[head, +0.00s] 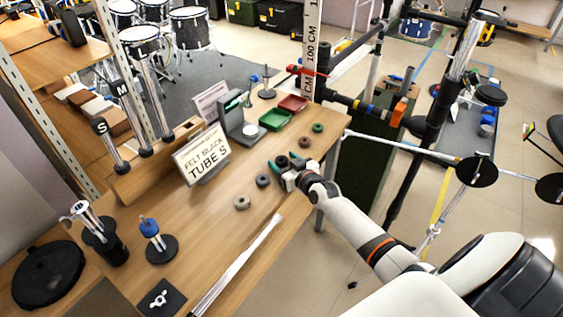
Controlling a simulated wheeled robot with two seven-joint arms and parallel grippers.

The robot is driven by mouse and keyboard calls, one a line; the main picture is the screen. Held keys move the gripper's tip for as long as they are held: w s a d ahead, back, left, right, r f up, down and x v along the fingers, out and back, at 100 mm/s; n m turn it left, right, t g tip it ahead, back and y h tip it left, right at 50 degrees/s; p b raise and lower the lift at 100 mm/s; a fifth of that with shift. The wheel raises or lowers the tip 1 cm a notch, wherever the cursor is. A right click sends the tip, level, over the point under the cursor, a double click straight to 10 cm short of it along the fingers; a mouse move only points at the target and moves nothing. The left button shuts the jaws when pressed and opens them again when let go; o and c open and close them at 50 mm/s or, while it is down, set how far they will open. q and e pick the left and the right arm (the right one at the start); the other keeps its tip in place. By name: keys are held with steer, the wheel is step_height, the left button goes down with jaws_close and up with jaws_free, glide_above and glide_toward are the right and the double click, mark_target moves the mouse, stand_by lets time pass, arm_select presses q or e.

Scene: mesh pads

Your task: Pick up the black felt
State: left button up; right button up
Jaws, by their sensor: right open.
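My right gripper (284,164) reaches over the wooden table from the right, its green-tipped fingers apart. A small black felt ring (282,160) shows between or just under the fingertips; I cannot tell whether they touch it. A sign (202,156) reading "FELT BLACK TUBE S" stands left of the row. My left gripper is not in view.
The wooden table (215,225) holds a long pale tube (235,266) along its front edge. A scale (240,122), a green tray (275,119) and a red tray (293,103) stand at the back. A wooden rack with upright tubes (150,165) stands left.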

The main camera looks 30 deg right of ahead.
steer(key=c, duration=1.1)
